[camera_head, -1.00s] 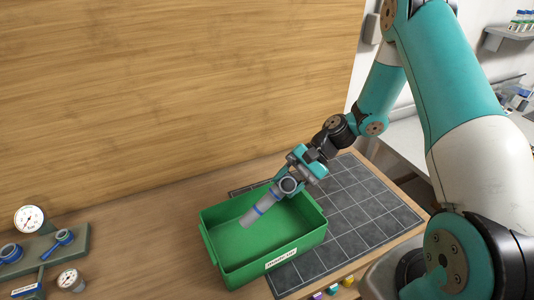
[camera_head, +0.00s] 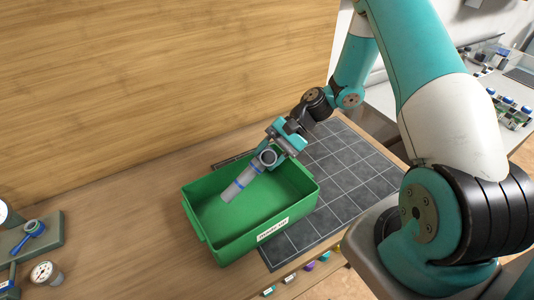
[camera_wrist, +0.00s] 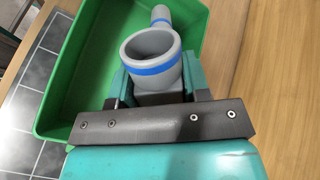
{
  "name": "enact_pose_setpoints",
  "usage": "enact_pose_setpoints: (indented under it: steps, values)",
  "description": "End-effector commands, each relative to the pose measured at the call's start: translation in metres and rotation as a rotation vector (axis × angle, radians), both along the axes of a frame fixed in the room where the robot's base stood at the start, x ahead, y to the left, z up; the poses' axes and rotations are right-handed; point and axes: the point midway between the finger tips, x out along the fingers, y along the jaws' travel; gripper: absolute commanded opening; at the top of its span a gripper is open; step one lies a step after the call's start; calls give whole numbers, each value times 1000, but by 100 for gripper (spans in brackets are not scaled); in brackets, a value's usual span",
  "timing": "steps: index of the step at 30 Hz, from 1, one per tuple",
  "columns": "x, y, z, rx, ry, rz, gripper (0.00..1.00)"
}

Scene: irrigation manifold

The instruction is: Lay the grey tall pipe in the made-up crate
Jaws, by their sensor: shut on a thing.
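The grey tall pipe (camera_head: 240,183) has blue bands and a wide ring-like open end. My gripper (camera_head: 275,155) is shut on it near the wide end. The pipe slants down to the left over the inside of the green made-up crate (camera_head: 213,254); I cannot tell whether its lower end touches the crate floor. In the wrist view the pipe (camera_wrist: 152,55) sits between the fingers, its open end toward the camera. The crate (camera_wrist: 75,70) lies beyond it. The crate's front wall has a white label, and no other thing shows inside.
The crate stands on a wooden bench, partly over a dark tiled mat (camera_head: 345,165). A wooden wall (camera_head: 150,80) rises behind. At the left are a gauge (camera_head: 44,272) and a stand with a blue-handled valve (camera_head: 32,230). Small coloured items (camera_head: 310,266) line the bench's front edge.

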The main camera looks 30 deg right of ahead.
Motion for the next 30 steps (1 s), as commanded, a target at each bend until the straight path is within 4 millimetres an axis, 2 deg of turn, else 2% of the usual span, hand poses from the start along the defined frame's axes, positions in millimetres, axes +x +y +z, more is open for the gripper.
enact_pose_setpoints:
  steps: [1,18,24,30]
  values:
    - [0,0,-11,0,0,0,10]
    - [0,0,-69,0,0,0,10]
    - [0,0,-78,0,0,0,10]
    - [0,0,-78,0,0,0,10]
